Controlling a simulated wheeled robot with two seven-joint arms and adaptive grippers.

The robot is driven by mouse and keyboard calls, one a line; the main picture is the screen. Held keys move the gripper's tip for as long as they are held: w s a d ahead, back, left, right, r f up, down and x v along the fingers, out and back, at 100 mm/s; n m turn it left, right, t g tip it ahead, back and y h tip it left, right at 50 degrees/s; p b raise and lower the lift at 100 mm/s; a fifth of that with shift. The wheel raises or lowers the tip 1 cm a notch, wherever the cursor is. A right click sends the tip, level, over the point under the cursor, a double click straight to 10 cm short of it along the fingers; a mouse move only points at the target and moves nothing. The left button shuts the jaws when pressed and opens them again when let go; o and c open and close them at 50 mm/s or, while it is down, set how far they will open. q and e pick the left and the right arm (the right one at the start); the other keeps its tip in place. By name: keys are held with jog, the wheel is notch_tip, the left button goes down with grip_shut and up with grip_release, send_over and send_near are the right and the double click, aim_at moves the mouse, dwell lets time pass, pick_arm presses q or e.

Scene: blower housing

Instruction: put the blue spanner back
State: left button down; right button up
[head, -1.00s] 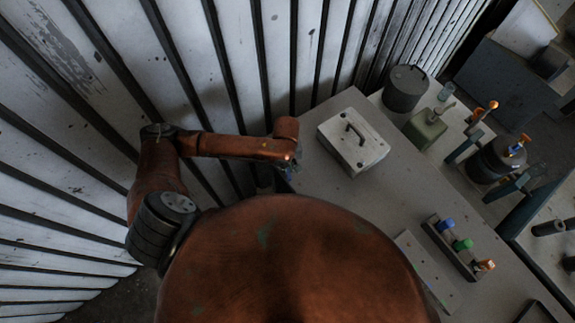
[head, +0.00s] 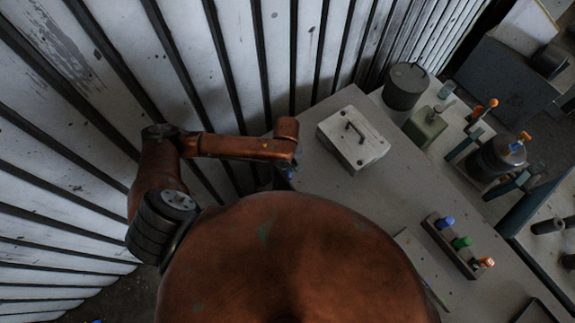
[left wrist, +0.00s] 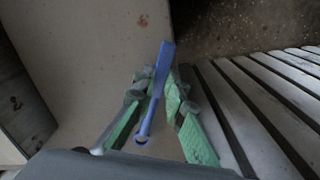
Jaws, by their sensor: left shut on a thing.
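The blue spanner (left wrist: 158,82) shows in the left wrist view, long and thin, with a ring end at the bottom of the picture and a flat bar end at the top. My left gripper (left wrist: 160,80) has green-padded fingers and is shut on the spanner's shaft. In the head view my left gripper (head: 286,172) is mostly hidden behind my own arm and body, at the left edge of the bench. Only a small bit of blue shows there. My right gripper is not in view.
The grey bench (head: 345,205) has a white box with a handle (head: 353,138) at its back. A rack (head: 450,250) with blue, green and orange handles stands to the right, beside a pale flat board (head: 424,262) partly hidden by my body. A slatted wall (head: 235,60) is close on the left.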

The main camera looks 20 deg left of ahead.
pick_arm(q)
jog(key=shift+f, duration=0.15)
jog(key=c, duration=1.9)
grip_release()
jog(key=o, duration=0.5)
notch_tip(320, 180, up, 8)
jog(key=p, duration=1)
jog(key=shift+p, duration=0.3)
